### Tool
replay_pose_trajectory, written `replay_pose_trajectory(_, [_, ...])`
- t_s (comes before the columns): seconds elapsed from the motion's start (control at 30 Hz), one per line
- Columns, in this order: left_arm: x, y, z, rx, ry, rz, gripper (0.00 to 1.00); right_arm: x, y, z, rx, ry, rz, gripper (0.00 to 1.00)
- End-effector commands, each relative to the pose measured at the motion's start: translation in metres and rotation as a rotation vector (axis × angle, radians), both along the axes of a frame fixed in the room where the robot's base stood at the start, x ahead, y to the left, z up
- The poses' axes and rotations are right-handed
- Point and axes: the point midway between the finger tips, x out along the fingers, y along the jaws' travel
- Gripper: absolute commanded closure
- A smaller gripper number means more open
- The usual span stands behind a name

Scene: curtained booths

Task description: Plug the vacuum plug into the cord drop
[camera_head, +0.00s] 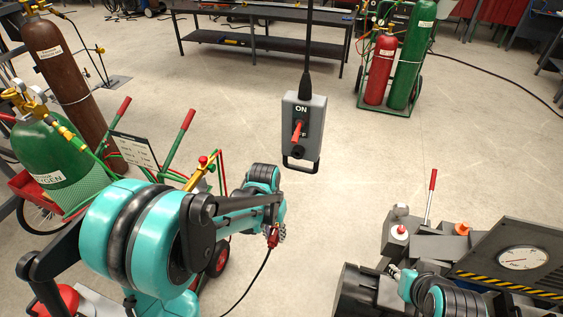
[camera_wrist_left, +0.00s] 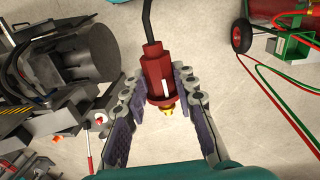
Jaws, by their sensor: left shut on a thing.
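The cord drop (camera_head: 313,115) is a grey box with an ON/OFF face and a red switch lever. It hangs on a black cord in the middle of the head view, with a black handle loop below. My left gripper (camera_head: 275,232) is lower and left of the box, apart from it. It is shut on the red vacuum plug (camera_head: 272,240). In the left wrist view the plug (camera_wrist_left: 155,70) sits between the fingers, its brass tip toward the camera and its black cord leading away. My right gripper (camera_head: 396,271) is small at lower right; its opening is unclear.
A machine with a gauge panel (camera_head: 508,262) and a red lever stands at lower right. A cart with a green cylinder (camera_head: 50,160) stands at left beside a brown cylinder (camera_head: 62,70). A dark bench (camera_head: 265,42) is behind. The floor around the hanging box is clear.

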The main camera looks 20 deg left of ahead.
Motion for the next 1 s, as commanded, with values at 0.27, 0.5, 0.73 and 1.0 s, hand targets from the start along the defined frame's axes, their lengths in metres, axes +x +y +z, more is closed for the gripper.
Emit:
replay_pose_trajectory(0.27, [-0.02, -0.01, 0.126, -0.069, 0.002, -0.007, 1.0, 0.0, 0.0, 0.111, 0.0, 0.0, 0.0, 0.66])
replay_pose_trajectory(0.5, [-0.035, -0.02, 0.215, -0.127, 0.0, -0.016, 1.0, 0.0, 0.0, 0.188, 0.0, 0.0, 0.0, 0.66])
replay_pose_trajectory(0.73, [-0.045, -0.026, 0.267, -0.164, -0.001, -0.021, 1.0, 0.0, 0.0, 0.233, 0.0, 0.0, 0.0, 0.66])
replay_pose_trajectory(1.0, [-0.048, -0.028, 0.277, -0.176, -0.002, -0.023, 1.0, 0.0, 0.0, 0.241, 0.0, 0.0, 0.0, 0.66])
